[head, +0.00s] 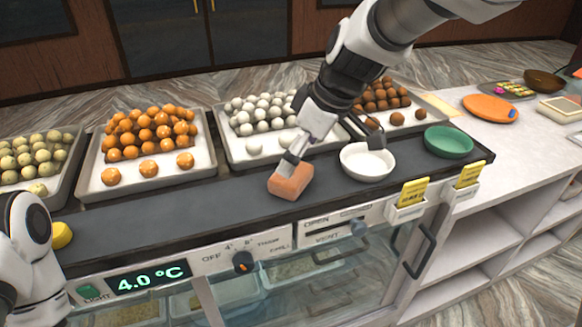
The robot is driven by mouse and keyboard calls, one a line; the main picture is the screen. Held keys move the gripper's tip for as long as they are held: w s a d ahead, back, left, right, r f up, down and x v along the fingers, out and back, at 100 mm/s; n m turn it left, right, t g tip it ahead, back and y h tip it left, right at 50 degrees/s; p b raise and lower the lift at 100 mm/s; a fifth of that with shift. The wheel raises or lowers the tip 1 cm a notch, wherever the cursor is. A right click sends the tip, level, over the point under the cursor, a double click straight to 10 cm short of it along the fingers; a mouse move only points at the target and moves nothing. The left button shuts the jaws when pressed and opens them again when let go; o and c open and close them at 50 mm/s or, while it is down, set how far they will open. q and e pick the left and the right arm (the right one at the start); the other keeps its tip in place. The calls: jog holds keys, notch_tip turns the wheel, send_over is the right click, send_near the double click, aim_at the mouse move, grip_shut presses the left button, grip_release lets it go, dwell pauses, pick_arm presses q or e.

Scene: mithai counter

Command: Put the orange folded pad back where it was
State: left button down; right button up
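The orange folded pad (290,181) lies on the dark counter ledge, near its front edge, left of the white bowl. My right gripper (331,154) reaches down from the upper right with its fingers spread apart. Its left fingertip overlaps the back of the pad in the picture; I cannot tell if they touch. Its other fingertip is over the back of the white bowl (367,163). Nothing shows between the fingers. Part of my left arm is at the lower left, and its gripper is not in view.
Trays of sweets stand behind the ledge, including an orange-sweet tray (97,190). A green bowl (449,142) is to the right, and a yellow object (62,235) at the left. Yellow cards (413,192) stand at the front. The ledge left of the pad is clear.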

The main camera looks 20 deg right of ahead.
jog(key=p+v, duration=0.4)
jog(key=v, duration=0.3)
jog(key=shift+r, duration=0.25)
jog(key=shift+s+d+f, duration=0.1)
jog(key=shift+s+f, duration=0.05)
jog(key=shift+s, duration=0.05)
